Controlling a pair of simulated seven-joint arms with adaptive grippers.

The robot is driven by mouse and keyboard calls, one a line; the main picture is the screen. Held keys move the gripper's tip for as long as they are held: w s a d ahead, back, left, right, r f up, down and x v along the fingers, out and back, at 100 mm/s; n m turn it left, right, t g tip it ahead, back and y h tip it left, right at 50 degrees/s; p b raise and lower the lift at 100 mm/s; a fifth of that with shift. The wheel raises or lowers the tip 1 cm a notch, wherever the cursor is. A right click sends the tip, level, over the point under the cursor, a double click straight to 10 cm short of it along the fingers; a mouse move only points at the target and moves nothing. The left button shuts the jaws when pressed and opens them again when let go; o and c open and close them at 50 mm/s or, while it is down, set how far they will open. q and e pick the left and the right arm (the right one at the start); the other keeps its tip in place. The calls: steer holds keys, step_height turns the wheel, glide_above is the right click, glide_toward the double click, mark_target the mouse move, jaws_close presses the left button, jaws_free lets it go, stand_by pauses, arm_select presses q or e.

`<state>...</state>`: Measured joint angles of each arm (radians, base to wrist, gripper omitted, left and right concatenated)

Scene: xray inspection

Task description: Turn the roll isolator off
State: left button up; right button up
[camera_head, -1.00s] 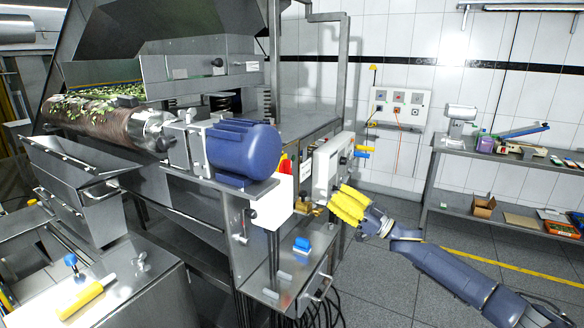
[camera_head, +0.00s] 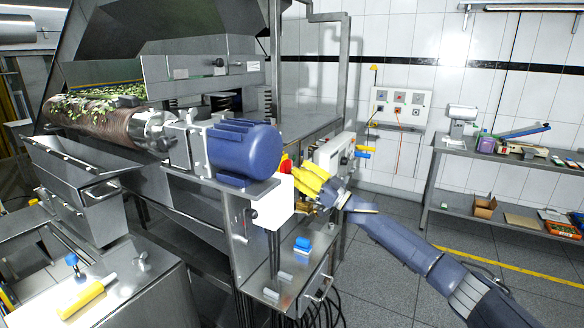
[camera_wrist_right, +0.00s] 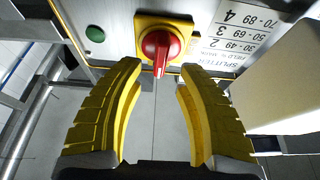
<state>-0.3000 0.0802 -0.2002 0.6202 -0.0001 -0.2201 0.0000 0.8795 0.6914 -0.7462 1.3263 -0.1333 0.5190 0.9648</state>
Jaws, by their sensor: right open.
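A red rotary knob on a yellow plate, which I take to be the roll isolator (camera_wrist_right: 160,47), shows at the top middle of the right wrist view. Its red edge (camera_head: 285,165) also shows in the head view, beside the white box below the blue motor. My right gripper (camera_wrist_right: 153,85) is open, with its two yellow fingers on either side below the knob and nothing between them. In the head view the right gripper (camera_head: 300,177) is at the side of the machine by the knob. My left gripper is not in view.
A green button (camera_wrist_right: 95,33) is left of the knob, and a printed label (camera_wrist_right: 235,35) is right of it. A pale box (camera_wrist_right: 285,85) stands close to the right finger. The blue motor (camera_head: 244,150) and white box (camera_head: 272,203) are left of the gripper.

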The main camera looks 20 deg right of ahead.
mark_target(288, 169)
steer(key=shift+x, duration=1.5)
jaws_close()
